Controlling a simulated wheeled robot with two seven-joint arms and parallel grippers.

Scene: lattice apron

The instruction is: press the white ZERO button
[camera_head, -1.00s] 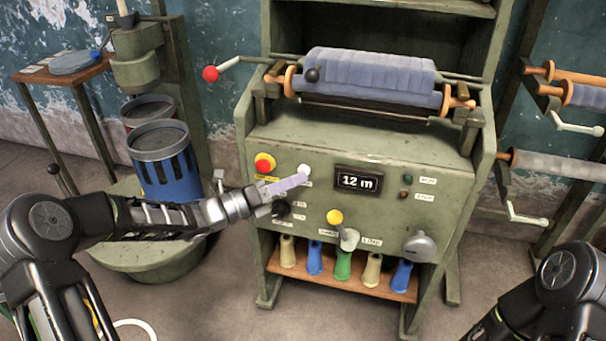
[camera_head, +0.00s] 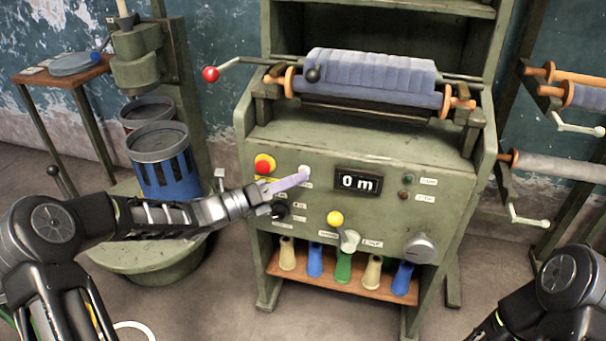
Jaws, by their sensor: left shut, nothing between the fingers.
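The white ZERO button (camera_head: 304,169) is on the green machine's front panel, between the red emergency-style knob and the display. My left gripper (camera_head: 302,177) is shut and empty. Its fingertips are at the button's lower edge and appear to touch it; they cover part of it. The counter display (camera_head: 358,182) right of the button reads "0 m". My right arm comes in at the lower right; its gripper is out of view.
A red button on a yellow base (camera_head: 264,165) sits left of the white button. A black knob (camera_head: 280,211), a yellow-tipped lever (camera_head: 335,218) and a grey knob (camera_head: 420,248) are lower on the panel. A cloth roll (camera_head: 370,72) lies on top.

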